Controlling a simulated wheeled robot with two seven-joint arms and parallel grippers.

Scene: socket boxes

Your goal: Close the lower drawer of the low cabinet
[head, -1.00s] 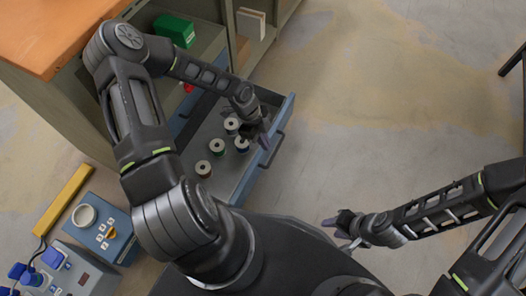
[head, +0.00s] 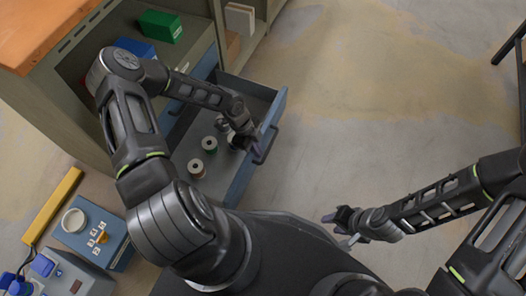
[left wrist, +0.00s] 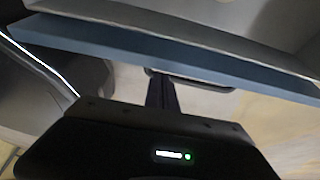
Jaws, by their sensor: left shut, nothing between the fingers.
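The lower drawer (head: 239,184) of the low cabinet (head: 62,98) stands pulled out, its blue front facing right. Several spools (head: 196,168) stand inside; my left arm hides part of the interior. My left gripper (head: 258,153) is shut and empty at the outer side of the drawer front, close to its dark handle. In the left wrist view the closed fingers (left wrist: 161,92) point at the blue front (left wrist: 180,57), beside the handle (left wrist: 205,83); I cannot tell if they touch. My right gripper (head: 340,230) is open and empty over the floor, away from the drawer.
A green box (head: 160,26) and a blue box (head: 135,47) are inside the cabinet, under its orange top (head: 40,25). A blue socket box (head: 92,232) and a grey one with blue plugs (head: 65,275) are at lower left. The floor right of the drawer is clear.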

